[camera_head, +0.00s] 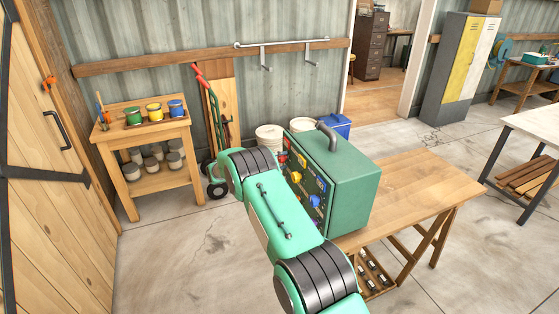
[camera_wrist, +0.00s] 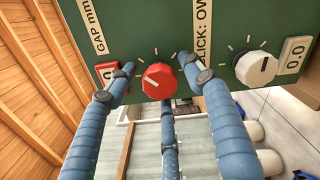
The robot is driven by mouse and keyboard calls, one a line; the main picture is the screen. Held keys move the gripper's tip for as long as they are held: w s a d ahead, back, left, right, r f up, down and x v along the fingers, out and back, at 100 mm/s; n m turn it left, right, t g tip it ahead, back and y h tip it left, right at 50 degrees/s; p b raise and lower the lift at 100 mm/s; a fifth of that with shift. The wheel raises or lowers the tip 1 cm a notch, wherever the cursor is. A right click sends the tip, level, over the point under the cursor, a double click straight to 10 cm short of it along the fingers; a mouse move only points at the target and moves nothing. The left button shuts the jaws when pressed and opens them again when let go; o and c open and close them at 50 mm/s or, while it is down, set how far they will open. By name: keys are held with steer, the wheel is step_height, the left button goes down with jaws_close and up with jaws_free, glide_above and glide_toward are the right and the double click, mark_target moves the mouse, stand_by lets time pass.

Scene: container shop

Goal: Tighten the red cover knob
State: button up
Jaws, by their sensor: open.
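The red cover knob (camera_wrist: 159,81) is a faceted red knob on the dark green panel (camera_wrist: 215,25) in the wrist view, with tick marks around it. My gripper (camera_wrist: 156,76) is open, its blue fingers spread around the knob. One fingertip is at the knob's left, one at its upper right and one below it; whether any touches cannot be told. In the head view the panel is on the left face of the green box (camera_head: 345,185), which stands on a wooden table (camera_head: 408,190). A small red part (camera_head: 283,158) shows there beside my arm, which hides my gripper.
A white knob (camera_wrist: 256,68) and a 0.0 display (camera_wrist: 292,55) are right of the red knob. Yellow (camera_head: 297,176) and blue (camera_head: 315,202) knobs share the panel. A paint shelf (camera_head: 145,135) and a hand truck (camera_head: 213,130) stand beyond my arm. Floor at left is clear.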

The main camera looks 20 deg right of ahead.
steer(key=a, duration=1.2)
stand_by(0.3)
steer(key=s+d+r+m+g+y, duration=0.1)
steer(key=s+d+r+y, duration=0.3)
steer(key=s+r, duration=0.8)
steer(key=s+r+m+y, duration=0.2)
steer(key=s+r+y, duration=0.3)
steer(key=s+r, duration=0.75)
steer(key=s+a+m+t+y, duration=0.2)
steer(key=s+a, duration=0.4)
steer(key=s, duration=1.3)
steer(key=s+a+f+m+t+y, duration=0.1)
steer(key=s+a+t+y, duration=0.3)
steer(key=s, duration=1.5)
steer(key=shift+s+a+f+m+t+y, duration=0.2)
steer(key=shift+s+a+m+t+y, duration=0.15)
steer(key=shift+a+y, duration=0.85)
